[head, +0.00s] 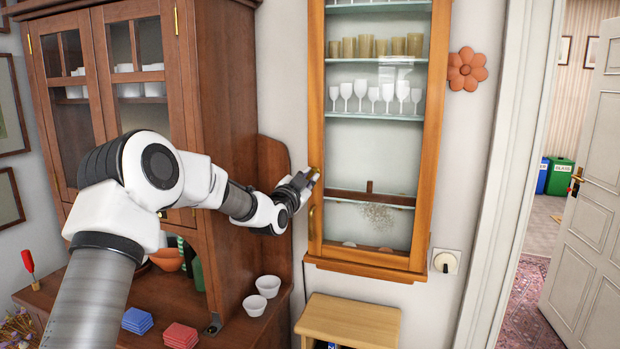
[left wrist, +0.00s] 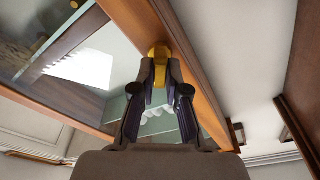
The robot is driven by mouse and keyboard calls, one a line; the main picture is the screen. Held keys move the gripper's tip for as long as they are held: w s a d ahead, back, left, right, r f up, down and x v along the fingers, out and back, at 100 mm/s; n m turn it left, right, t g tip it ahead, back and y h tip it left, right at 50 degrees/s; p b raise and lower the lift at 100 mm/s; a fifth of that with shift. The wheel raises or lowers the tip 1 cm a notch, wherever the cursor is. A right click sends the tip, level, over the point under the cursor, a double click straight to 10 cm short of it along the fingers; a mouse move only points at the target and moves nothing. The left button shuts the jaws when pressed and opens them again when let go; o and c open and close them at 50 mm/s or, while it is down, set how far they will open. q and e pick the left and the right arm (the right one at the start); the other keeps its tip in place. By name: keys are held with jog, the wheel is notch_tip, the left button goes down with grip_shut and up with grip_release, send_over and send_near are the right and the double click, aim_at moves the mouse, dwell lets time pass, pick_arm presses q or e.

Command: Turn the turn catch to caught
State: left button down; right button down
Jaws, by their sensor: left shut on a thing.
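The turn catch (left wrist: 160,66) is a small yellow, brass-like piece on the left frame of the glass-fronted wall cabinet (head: 427,160). In the head view the catch (head: 315,172) shows only in part, at the tip of my left gripper (head: 309,177). In the left wrist view my left gripper (left wrist: 160,80) is shut on the catch, with its fingertips on either side of it. The exact angle of the catch is hard to tell. The cabinet door looks closed. My right gripper is not in view.
A brass handle (head: 311,223) sits below the catch. A brown wooden hutch (head: 215,110) stands close on the left, with white bowls (head: 268,286) on its counter. A small wooden stand (head: 348,322) is below the cabinet. An open white door (head: 590,210) is at right.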

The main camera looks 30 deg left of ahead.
pick_arm(q)
jog(key=m, duration=0.2)
jog(key=shift+m+h, duration=0.3)
jog(key=shift+m, duration=1.1)
jog(key=m, duration=0.3)
jog(key=shift+g, duration=0.4)
jog(key=m, duration=0.4)
jog(key=shift+h+b, duration=0.4)
jog(key=c, duration=1)
grip_release()
jog(key=shift+c, duration=0.2)
